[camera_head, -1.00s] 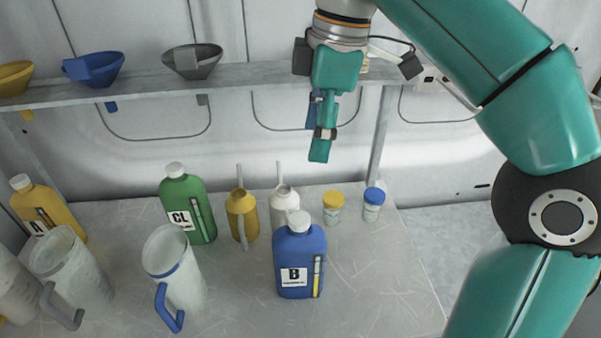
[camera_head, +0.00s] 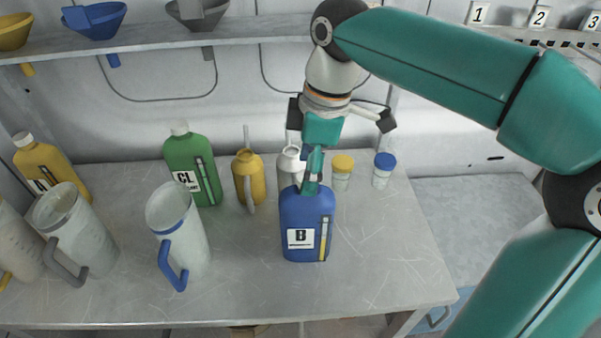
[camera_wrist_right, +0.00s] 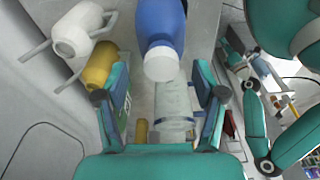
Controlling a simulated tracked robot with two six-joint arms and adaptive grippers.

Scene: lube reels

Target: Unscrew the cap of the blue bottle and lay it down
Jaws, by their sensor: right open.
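The blue bottle (camera_head: 306,225), marked B, stands upright on the bench in the head view. Its white cap is hidden there behind my right gripper (camera_head: 312,178), which is over the bottle's top. In the right wrist view the blue bottle (camera_wrist_right: 160,22) is at the top centre with its white cap (camera_wrist_right: 162,63) on it. The open jaws of my right gripper (camera_wrist_right: 163,95) are below the cap in that picture, one finger to each side, with nothing held. I cannot tell how far the fingertips are from the cap. My left gripper is not in view.
A white can (camera_head: 288,160), a yellow can (camera_head: 249,180), a green bottle (camera_head: 192,165) and two small jars (camera_head: 342,172) stand near the blue bottle. Clear jugs (camera_head: 178,232) stand at left. The bench (camera_head: 380,270) is bare at front right. A shelf (camera_head: 150,44) with funnels runs behind.

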